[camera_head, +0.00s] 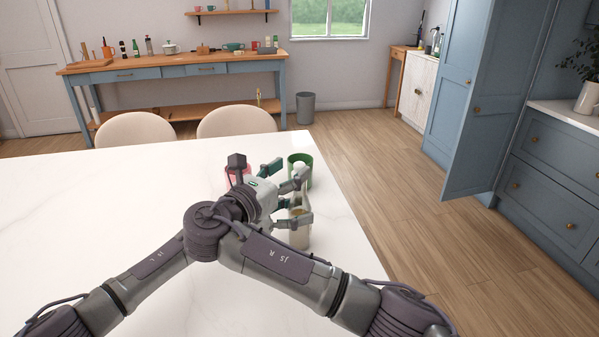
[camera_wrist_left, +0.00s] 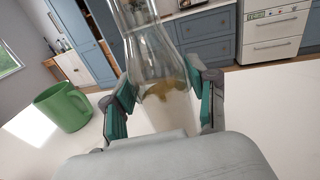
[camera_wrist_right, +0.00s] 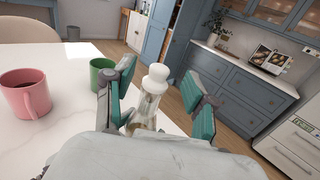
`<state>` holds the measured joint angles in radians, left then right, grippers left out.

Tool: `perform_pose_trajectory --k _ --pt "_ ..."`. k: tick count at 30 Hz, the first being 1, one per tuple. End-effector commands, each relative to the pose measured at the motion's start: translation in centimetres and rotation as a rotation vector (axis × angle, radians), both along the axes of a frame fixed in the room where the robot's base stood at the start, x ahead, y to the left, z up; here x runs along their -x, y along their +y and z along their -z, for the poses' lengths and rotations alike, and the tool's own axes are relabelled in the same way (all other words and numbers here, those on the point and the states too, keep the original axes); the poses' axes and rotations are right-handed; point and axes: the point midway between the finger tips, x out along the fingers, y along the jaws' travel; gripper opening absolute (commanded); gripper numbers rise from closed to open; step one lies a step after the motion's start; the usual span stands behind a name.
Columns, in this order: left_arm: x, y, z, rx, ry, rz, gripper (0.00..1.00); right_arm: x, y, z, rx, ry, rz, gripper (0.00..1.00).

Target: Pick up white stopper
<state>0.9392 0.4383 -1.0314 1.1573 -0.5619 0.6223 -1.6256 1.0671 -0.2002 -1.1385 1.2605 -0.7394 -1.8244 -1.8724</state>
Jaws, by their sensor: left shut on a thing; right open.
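The white stopper (camera_wrist_right: 157,76) sits in the top of a clear glass bottle (camera_wrist_left: 152,45) with some yellowish-brown contents low inside. In the head view the stopper (camera_head: 299,167) shows small in front of the green mug. My left gripper (camera_wrist_left: 160,98) is shut on the bottle's body, with a finger on either side; in the head view it is the lower gripper (camera_head: 294,216). My right gripper (camera_wrist_right: 158,82) is open, with its fingers on both sides of the stopper and no clear contact. In the head view it is partly hidden by my arms (camera_head: 284,176).
A green mug (camera_head: 306,175) stands just beyond the bottle, and a pink mug (camera_wrist_right: 26,92) with dark contents stands to its left. The white table (camera_head: 80,210) is mostly clear at left. Two chairs (camera_head: 135,129) stand behind it. A blue cabinet door (camera_head: 478,150) hangs open at right.

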Motion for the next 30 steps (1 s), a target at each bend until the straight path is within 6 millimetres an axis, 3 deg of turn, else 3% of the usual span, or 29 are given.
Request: perform_pose_trajectory --k 6,14,23,30 --pt "0.0 0.0 0.0 0.0 0.0 0.0 0.0 -2.1 -1.6 0.2 0.001 0.0 0.0 0.56" --pt "0.0 0.0 0.0 0.0 0.0 0.0 0.0 -2.4 -1.7 0.2 0.0 0.0 -0.001 0.56" --pt "0.0 0.0 0.0 0.0 0.001 0.0 0.0 -2.3 -1.7 0.2 0.001 -0.001 -0.001 0.06" --pt "0.0 0.0 0.0 0.0 0.001 0.001 0.0 -2.3 -1.7 0.2 0.001 -0.001 -0.001 0.06"
